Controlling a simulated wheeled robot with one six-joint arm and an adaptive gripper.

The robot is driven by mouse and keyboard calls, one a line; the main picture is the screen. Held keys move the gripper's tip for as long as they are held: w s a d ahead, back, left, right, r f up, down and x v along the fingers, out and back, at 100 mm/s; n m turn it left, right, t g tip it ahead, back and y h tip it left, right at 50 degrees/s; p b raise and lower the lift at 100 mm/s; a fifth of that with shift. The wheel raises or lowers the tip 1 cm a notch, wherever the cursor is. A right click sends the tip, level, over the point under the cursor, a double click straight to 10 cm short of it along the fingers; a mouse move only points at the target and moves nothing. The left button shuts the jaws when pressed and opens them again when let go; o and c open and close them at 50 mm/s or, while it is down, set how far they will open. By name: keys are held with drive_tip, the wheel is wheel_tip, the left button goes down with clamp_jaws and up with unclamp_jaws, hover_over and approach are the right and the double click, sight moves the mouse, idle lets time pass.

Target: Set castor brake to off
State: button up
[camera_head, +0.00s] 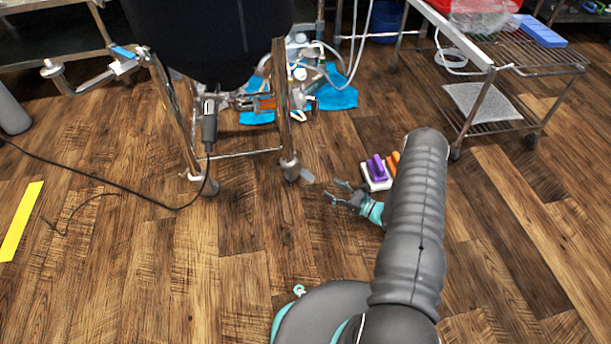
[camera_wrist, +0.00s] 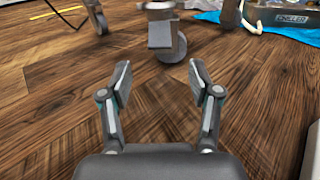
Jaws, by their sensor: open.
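The castor (camera_head: 290,171) is under the front right leg of the dark vessel's metal stand in the head view. Its brake tab (camera_head: 307,176) is a small grey plate sticking out to the right, toward my gripper. In the wrist view the castor wheel (camera_wrist: 174,48) is ahead at the top middle, with the flat grey brake tab (camera_wrist: 160,34) facing me. My gripper (camera_head: 333,190) is low over the floor, right of the castor and apart from it. In the wrist view my gripper (camera_wrist: 160,82) is open and empty, its fingers spread below the tab. I cannot tell the brake's setting.
A second castor (camera_head: 208,186) stands to the left, with a black cable near it. A white block with purple and orange parts (camera_head: 377,170) lies behind my gripper. A wire-shelf cart (camera_head: 500,127) is at right. A chiller box (camera_wrist: 290,17) shows at upper right.

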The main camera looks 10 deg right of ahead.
sight(310, 177)
drive_tip(key=x, duration=1.2)
drive_tip(key=shift+w+a+b, duration=0.1)
drive_tip(key=shift+b, duration=0.3)
